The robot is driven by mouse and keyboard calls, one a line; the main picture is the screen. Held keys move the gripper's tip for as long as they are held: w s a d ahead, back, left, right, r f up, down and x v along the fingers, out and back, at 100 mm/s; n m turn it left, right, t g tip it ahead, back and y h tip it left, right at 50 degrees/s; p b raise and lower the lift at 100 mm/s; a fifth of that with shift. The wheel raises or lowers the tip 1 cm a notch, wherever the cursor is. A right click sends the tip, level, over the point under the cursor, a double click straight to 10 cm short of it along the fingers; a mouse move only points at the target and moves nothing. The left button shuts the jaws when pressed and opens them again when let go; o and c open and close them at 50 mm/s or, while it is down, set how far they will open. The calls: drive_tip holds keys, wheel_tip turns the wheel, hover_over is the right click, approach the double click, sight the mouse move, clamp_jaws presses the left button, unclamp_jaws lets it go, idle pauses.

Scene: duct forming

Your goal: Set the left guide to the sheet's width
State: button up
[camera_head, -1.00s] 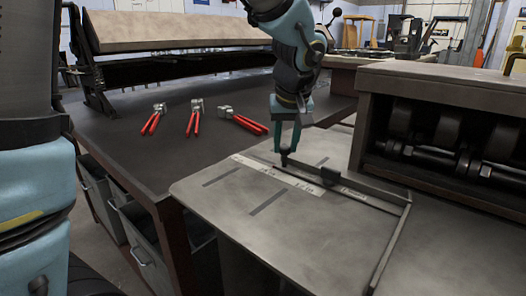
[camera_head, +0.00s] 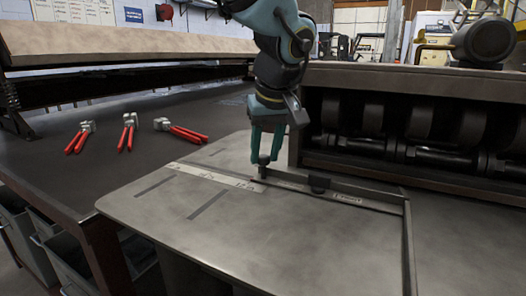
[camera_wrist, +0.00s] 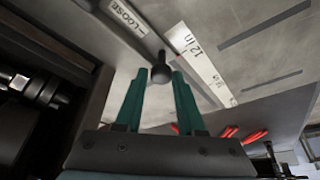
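A flat grey feed plate (camera_head: 290,235) has thin dark slots and a white ruler strip (camera_head: 215,176) on it; the wrist view shows its mark "12 in" (camera_wrist: 192,44). A dark guide bar (camera_head: 375,196) lies across the plate, with a small upright knob (camera_head: 263,164) at its left end. The knob also shows in the wrist view (camera_wrist: 160,73). My gripper (camera_head: 265,154) points down over the knob. Its green fingers (camera_wrist: 158,82) are apart, one on each side of the knob. No separate sheet can be made out.
A roller machine (camera_head: 420,115) stands right behind the plate. A dark rail (camera_head: 409,245) runs along the plate's right side. Several red-handled tools (camera_head: 128,134) lie on the dark bench (camera_head: 60,190) to the left. The plate's front left is clear.

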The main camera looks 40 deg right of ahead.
drive_tip(key=o, duration=0.3)
drive_tip(key=shift+w, duration=0.1)
drive_tip(key=shift+o, duration=0.2)
drive_tip(key=v, duration=1)
drive_tip(key=shift+s+r, duration=0.2)
drive_tip(key=shift+r, duration=0.15)
